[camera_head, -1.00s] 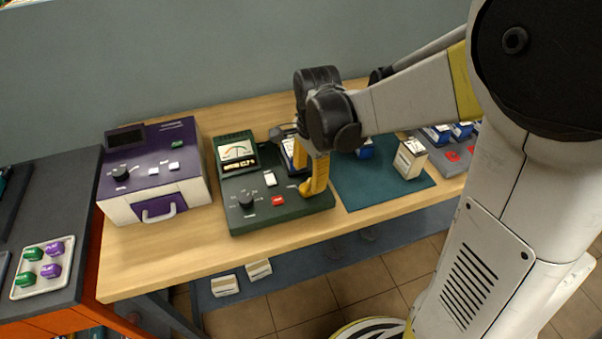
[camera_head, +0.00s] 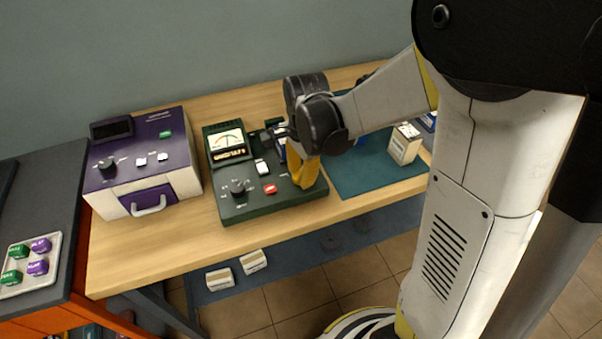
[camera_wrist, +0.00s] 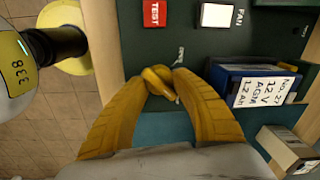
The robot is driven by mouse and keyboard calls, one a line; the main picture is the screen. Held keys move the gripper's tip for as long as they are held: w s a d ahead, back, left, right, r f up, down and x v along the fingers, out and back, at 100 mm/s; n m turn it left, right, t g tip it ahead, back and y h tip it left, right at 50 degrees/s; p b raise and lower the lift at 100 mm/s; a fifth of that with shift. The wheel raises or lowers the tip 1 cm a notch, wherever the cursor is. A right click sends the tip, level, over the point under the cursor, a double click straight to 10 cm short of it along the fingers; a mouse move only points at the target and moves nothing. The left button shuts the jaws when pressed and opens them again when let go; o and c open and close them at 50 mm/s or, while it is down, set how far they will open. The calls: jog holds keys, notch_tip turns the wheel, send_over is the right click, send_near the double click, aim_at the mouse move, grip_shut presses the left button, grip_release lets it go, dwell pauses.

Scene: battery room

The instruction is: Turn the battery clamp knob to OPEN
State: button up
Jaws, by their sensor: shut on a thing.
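The dark green battery tester (camera_head: 290,205) stands on the wooden bench with a meter, a dial, a red TEST button and a white FAN switch. My gripper (camera_head: 306,184) is at its right front part. Small white lettering beside the fingertips is too partly covered to read. A blue battery (camera_wrist: 226,82) with a white label, 12 V AGM, sits close beside the right finger; in the head view the arm mostly hides it.
A purple and white machine (camera_head: 140,172) stands to the left of the tester. A teal mat (camera_head: 365,178) with a white boxed battery (camera_head: 404,144) lies to the right. A tray of green and purple buttons (camera_head: 46,244) is on the dark side cabinet. Bare wood fronts the tester.

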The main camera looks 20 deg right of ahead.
jog(key=shift+n, duration=0.4)
jog(key=n, duration=0.3)
jog(key=shift+n, duration=0.3)
jog(key=n, duration=0.4)
jog(key=shift+p, duration=0.3)
jog(key=n, duration=0.5)
jog(key=shift+w+a+g+y, duration=0.1)
jog(key=shift+g+y, duration=0.2)
jog(key=shift+n, duration=2.3)
jog(key=o, duration=1.2)
